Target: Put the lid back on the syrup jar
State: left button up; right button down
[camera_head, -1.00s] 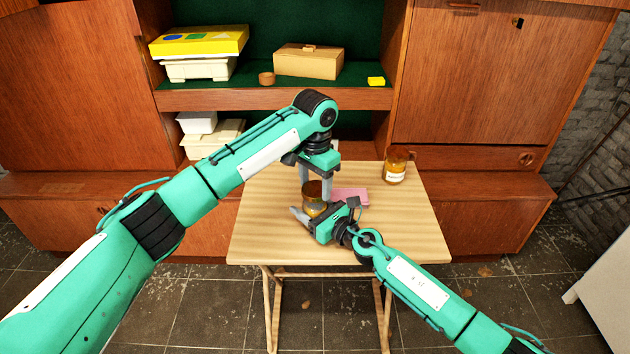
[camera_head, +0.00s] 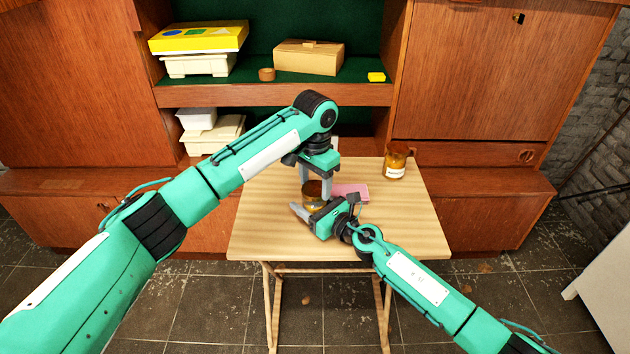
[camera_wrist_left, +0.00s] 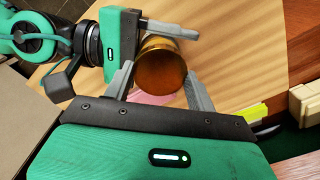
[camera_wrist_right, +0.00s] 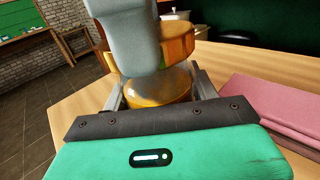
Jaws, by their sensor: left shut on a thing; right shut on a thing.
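The syrup jar (camera_head: 315,207), amber with a pale label, stands on the wooden table, mostly hidden by my grippers in the head view. My right gripper (camera_head: 318,206) is shut around its body from the side; the amber jar (camera_wrist_right: 158,88) shows between its fingers in the right wrist view. The brown-gold lid (camera_wrist_left: 162,66) is between the fingers of my left gripper (camera_head: 315,187), which points down from above and is shut on it.
A pink flat item (camera_head: 352,191) lies just right of the jar. Another amber labelled jar (camera_head: 396,164) stands at the table's back right. The table's (camera_head: 265,215) left side is clear. The wall unit's shelf behind holds a cardboard box (camera_head: 308,58) and a small brown round item (camera_head: 266,74).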

pick_arm(q)
jog(key=m, duration=1)
jog(key=shift+m, duration=0.4)
jog(key=m, duration=0.4)
jog(key=shift+m, duration=0.3)
jog(key=m, duration=0.4)
jog(key=shift+m, duration=0.4)
jog(key=m, duration=1.5)
